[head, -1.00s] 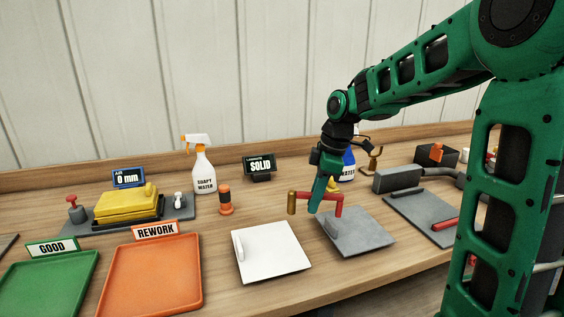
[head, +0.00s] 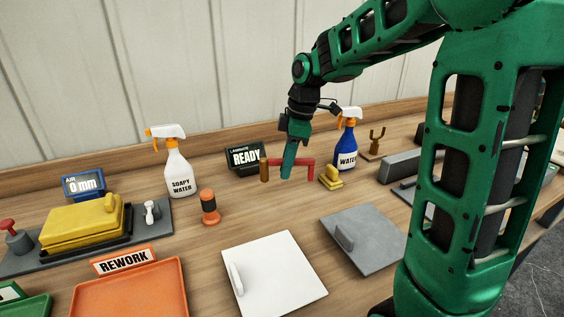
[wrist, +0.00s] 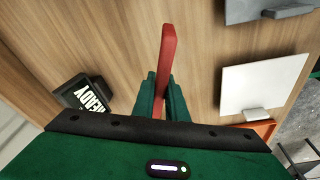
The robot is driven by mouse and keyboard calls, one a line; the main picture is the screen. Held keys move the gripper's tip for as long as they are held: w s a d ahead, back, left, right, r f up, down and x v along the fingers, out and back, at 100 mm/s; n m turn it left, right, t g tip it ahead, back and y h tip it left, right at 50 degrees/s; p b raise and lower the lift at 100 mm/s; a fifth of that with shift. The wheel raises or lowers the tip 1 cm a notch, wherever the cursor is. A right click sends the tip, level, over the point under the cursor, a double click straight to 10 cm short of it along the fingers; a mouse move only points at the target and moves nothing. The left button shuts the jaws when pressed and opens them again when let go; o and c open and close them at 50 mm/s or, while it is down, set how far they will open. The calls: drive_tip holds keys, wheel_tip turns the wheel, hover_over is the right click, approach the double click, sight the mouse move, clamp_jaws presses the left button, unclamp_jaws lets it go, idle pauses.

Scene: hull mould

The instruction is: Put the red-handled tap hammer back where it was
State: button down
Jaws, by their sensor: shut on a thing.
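The red-handled tap hammer (head: 307,163) is held in my gripper (head: 287,172) above the back of the bench. Its brass head hangs at the left and its red handle runs out to the right. In the wrist view the red handle (wrist: 168,50) passes between the two green fingers of my gripper (wrist: 161,90); the brass head is hidden there. A small brown forked stand (head: 376,142) stands empty at the back right, beyond the blue water bottle (head: 347,143) and to the right of my gripper.
The READY sign (head: 245,157) is close behind and left of the hammer. A yellow block (head: 331,178) is at its right. The soapy water bottle (head: 178,165) and an orange-black cylinder (head: 209,207) stand left. A white plate (head: 280,275) and grey plate (head: 370,240) lie in front.

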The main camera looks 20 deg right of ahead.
drive_tip(key=shift+s+d+x, duration=0.1)
drive_tip(key=shift+d+x, duration=0.1)
drive_tip(key=shift+x, duration=0.85)
drive_tip(key=shift+s+d+x, duration=0.1)
drive_tip(key=shift+d+x, duration=0.1)
drive_tip(key=shift+x, duration=0.8)
drive_tip(key=shift+s+d+x, duration=0.1)
drive_tip(key=shift+d+x, duration=0.1)
drive_tip(key=shift+x, duration=0.85)
drive_tip(key=shift+f, duration=0.6)
drive_tip(key=c, duration=1.7)
unclamp_jaws()
drive_tip(key=shift+d+r, duration=0.1)
drive_tip(key=v, duration=1)
drive_tip(key=shift+r, duration=0.25)
drive_tip(key=s+d+f+m, duration=0.2)
drive_tip(key=s+m, duration=0.4)
drive_tip(key=s, duration=0.3)
drive_tip(key=s+d+f+m+h, duration=0.1)
drive_tip(key=s+d+f+m, duration=0.1)
drive_tip(key=s+d+m, duration=0.2)
drive_tip(key=s+d+f+m+g+h, duration=0.1)
drive_tip(key=s+d+m, duration=0.3)
drive_tip(key=s+m, duration=0.6)
drive_tip(key=shift+s+f, duration=0.2)
drive_tip(key=shift+s, duration=0.7)
drive_tip(key=shift+s+f, duration=0.2)
drive_tip(key=shift+s, duration=0.7)
drive_tip(key=shift+s+f, duration=0.2)
drive_tip(key=shift+s, duration=0.75)
